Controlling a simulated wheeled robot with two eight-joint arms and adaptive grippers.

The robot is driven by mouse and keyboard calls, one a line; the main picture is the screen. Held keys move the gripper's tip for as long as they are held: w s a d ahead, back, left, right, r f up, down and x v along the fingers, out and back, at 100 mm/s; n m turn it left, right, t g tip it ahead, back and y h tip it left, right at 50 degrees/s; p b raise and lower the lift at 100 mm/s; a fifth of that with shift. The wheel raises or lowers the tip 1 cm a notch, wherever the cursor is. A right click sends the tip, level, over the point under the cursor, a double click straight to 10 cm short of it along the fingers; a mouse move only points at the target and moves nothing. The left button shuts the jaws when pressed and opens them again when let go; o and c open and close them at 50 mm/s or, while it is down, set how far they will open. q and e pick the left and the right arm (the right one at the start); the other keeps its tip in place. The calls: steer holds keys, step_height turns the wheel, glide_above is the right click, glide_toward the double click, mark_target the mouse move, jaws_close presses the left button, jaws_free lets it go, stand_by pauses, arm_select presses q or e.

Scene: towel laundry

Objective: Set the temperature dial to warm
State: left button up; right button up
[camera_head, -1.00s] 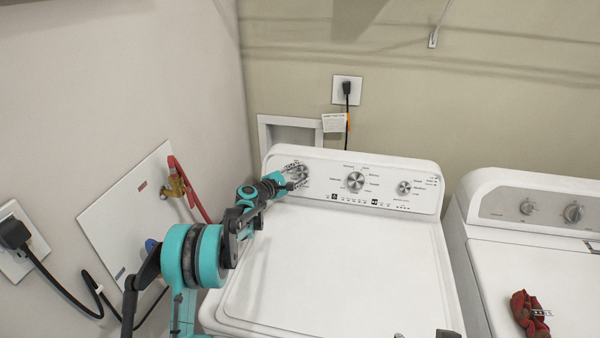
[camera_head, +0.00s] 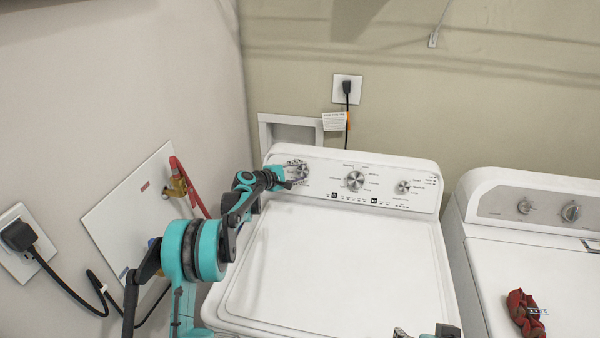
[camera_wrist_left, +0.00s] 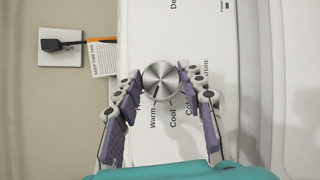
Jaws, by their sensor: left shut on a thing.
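The temperature dial (camera_wrist_left: 161,80) is a round silver knob on the white washer's control panel. In the left wrist view its dark pointer mark points toward the label Warm (camera_wrist_left: 152,118), with Cool and Cold beside it and another label partly hidden by a finger. My left gripper (camera_wrist_left: 160,82) is shut on the dial, one finger on each side. In the head view my left gripper (camera_head: 297,172) is at the panel's left knob and partly covers it. My right gripper (camera_head: 424,333) shows only in part at the bottom edge; its jaws are unclear.
The washer (camera_head: 330,265) has a larger centre knob (camera_head: 355,180) and a right knob (camera_head: 402,187). A second white machine (camera_head: 500,260) stands at the right with a red cloth (camera_head: 524,312) on top. A wall plate with a red hose (camera_head: 188,185) is close to my left arm.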

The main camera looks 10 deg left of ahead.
arm_select(q)
steer(key=o, duration=1.1)
steer(key=shift+o, duration=0.2)
steer(key=v, duration=1.2)
